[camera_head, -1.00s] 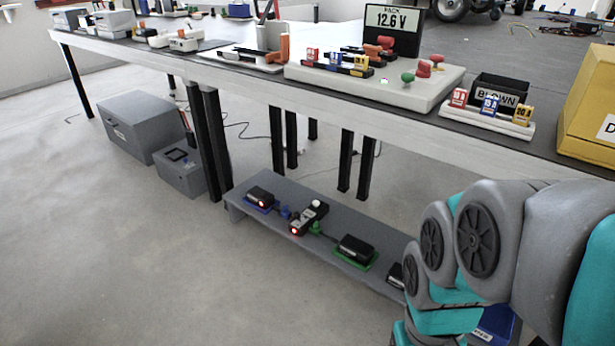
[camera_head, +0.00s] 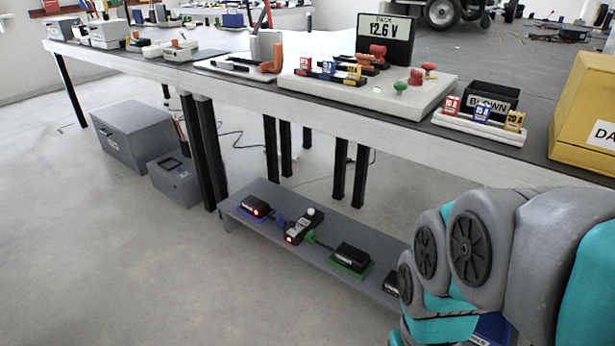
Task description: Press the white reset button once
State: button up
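A small white round button (camera_head: 310,211) sits on top of a black device (camera_head: 304,227) on the low grey shelf (camera_head: 300,255). I cannot tell from here whether it is the reset button, as no label is readable. A red light glows on the device's near end. My arm comes in at the lower right, and its links cover the right end of the shelf. My gripper is not in view, and nothing is seen touching the button.
A black box on a blue base (camera_head: 255,205) and another on a green base (camera_head: 351,258) flank the device. The workbench (camera_head: 300,105) overhangs behind the shelf, with dark legs below. Grey cases (camera_head: 135,135) stand left. The floor in front is clear.

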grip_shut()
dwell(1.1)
